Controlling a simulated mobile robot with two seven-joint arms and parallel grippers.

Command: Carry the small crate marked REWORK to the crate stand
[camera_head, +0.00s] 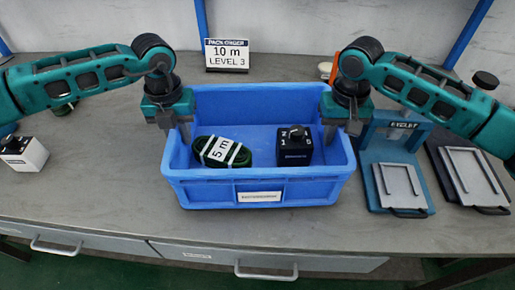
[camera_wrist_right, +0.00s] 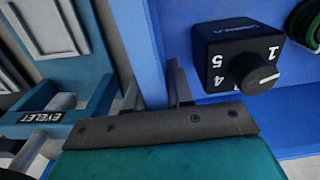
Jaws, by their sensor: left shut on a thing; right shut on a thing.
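A blue crate (camera_head: 225,195) is in the middle of the head view, upright, with a white label on its front too small to read. In it lie a dark green cable coil (camera_head: 222,152) with a 5 m tag and a black box with a knob (camera_head: 294,146). My left gripper (camera_head: 184,130) is shut on the crate's left wall. My right gripper (camera_head: 331,132) is shut on its right wall; in the right wrist view its fingers (camera_wrist_right: 178,86) straddle that wall. I cannot tell whether the crate touches the bench. No crate stand is recognisable.
The grey bench (camera_head: 110,190) has drawers below. A PACK ORDER sign (camera_head: 226,55) reading 10 m, LEVEL 3 stands behind the crate. A teal EYELET fixture (camera_head: 400,185) and a dark fixture (camera_head: 470,180) are close on the right. A white box with a knob (camera_head: 24,156) is far left.

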